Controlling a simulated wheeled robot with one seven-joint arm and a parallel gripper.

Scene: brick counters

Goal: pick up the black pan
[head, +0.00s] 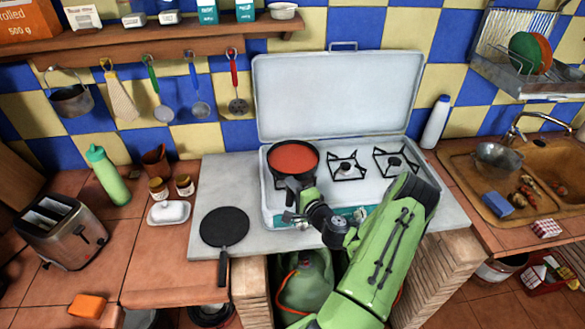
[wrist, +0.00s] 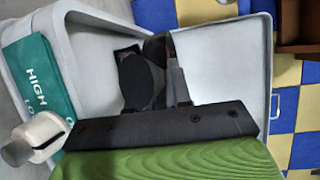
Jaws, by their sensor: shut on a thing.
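A black pan (head: 271,169) with a red filling shows over the left burner of the stove in the head view. I cannot tell whether it touches the burner. My gripper (head: 297,187) is at the pan's near side, shut on the pan where its handle would be; the handle is mostly hidden by the gripper. A second, flat black pan (head: 225,227) lies on the counter left of the stove, its handle toward the front edge, apart from my gripper. In the wrist view, dark gripper parts (wrist: 165,68) cover the middle, and the pan is hard to make out.
The stove (head: 400,188) has its lid (head: 337,95) raised behind and two free burners to the right. A white bottle (head: 435,122) stands right of it. A butter dish (head: 169,212), small jars and a toaster (head: 62,232) stand left. Utensils hang from the shelf (head: 150,42).

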